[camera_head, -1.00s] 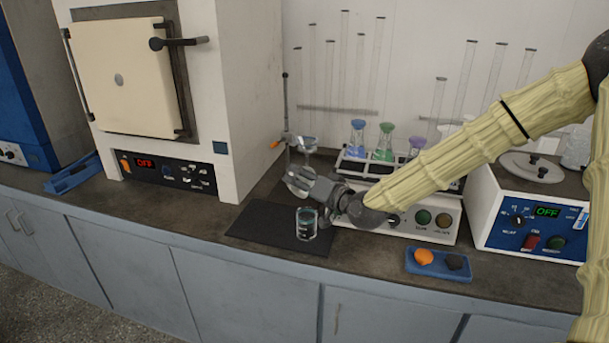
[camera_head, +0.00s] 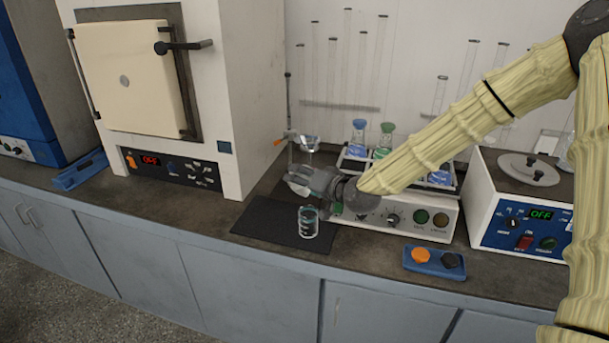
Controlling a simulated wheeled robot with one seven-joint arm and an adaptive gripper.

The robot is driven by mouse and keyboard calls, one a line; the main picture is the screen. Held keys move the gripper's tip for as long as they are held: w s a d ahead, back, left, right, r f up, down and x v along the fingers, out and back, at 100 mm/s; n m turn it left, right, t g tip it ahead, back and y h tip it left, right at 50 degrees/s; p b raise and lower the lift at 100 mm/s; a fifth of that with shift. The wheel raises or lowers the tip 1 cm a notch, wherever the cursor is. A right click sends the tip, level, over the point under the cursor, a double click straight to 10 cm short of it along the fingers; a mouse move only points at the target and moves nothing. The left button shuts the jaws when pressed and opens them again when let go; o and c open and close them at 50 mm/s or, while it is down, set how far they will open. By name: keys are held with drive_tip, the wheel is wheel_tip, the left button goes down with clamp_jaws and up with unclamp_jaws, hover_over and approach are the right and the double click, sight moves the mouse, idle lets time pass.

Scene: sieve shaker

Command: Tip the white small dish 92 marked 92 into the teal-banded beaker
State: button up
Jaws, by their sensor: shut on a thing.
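The teal-banded beaker (camera_head: 308,222) stands upright on a black mat on the bench; it is clear glass with a teal band. My gripper (camera_head: 300,184) is above and slightly behind the beaker, shut on a small white dish (camera_head: 297,188). The dish appears tilted, with its pale side showing at the fingertips. Its marking is too small to read, and my fingers hide part of it. I cannot tell whether anything is in the dish or falling from it.
The black mat (camera_head: 265,222) lies before a stand with a glass funnel (camera_head: 309,143). A shaker with flasks (camera_head: 400,212) is behind my arm. A blue tray (camera_head: 435,263) with an orange and a dark item is at right. A furnace (camera_head: 170,100) stands left.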

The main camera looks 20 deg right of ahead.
drive_tip(key=shift+w+r+g+p, duration=0.15)
drive_tip(key=shift+r+g+p, duration=0.2)
drive_tip(key=shift+p, duration=0.35)
drive_tip(key=g+p, duration=0.1)
drive_tip(key=p, duration=0.1)
drive_tip(key=g+h+p, duration=0.1)
drive_tip(key=p, duration=0.2)
drive_tip(key=shift+w+a+r, duration=0.1)
drive_tip(key=shift+w+a, duration=0.05)
drive_tip(key=shift+w, duration=0.25)
drive_tip(key=shift+g+p, duration=0.25)
drive_tip(key=shift+p, duration=0.25)
drive_tip(key=shift+f, duration=0.2)
drive_tip(key=shift+w+r, duration=0.1)
drive_tip(key=shift+r, duration=0.05)
drive_tip(key=shift+r+p, duration=0.1)
drive_tip(key=shift+p, duration=0.55)
drive_tip(key=g+p, duration=0.1)
drive_tip(key=p, duration=0.1)
drive_tip(key=g+h+p, duration=0.1)
drive_tip(key=p, duration=0.1)
drive_tip(key=w+g+p, duration=0.1)
drive_tip(key=p, duration=0.2)
drive_tip(key=shift+a+h, duration=0.25)
drive_tip(key=shift+h, duration=0.05)
drive_tip(key=shift+w+g+p, duration=0.1)
drive_tip(key=shift+g+p, duration=0.3)
drive_tip(key=shift+g, duration=0.2)
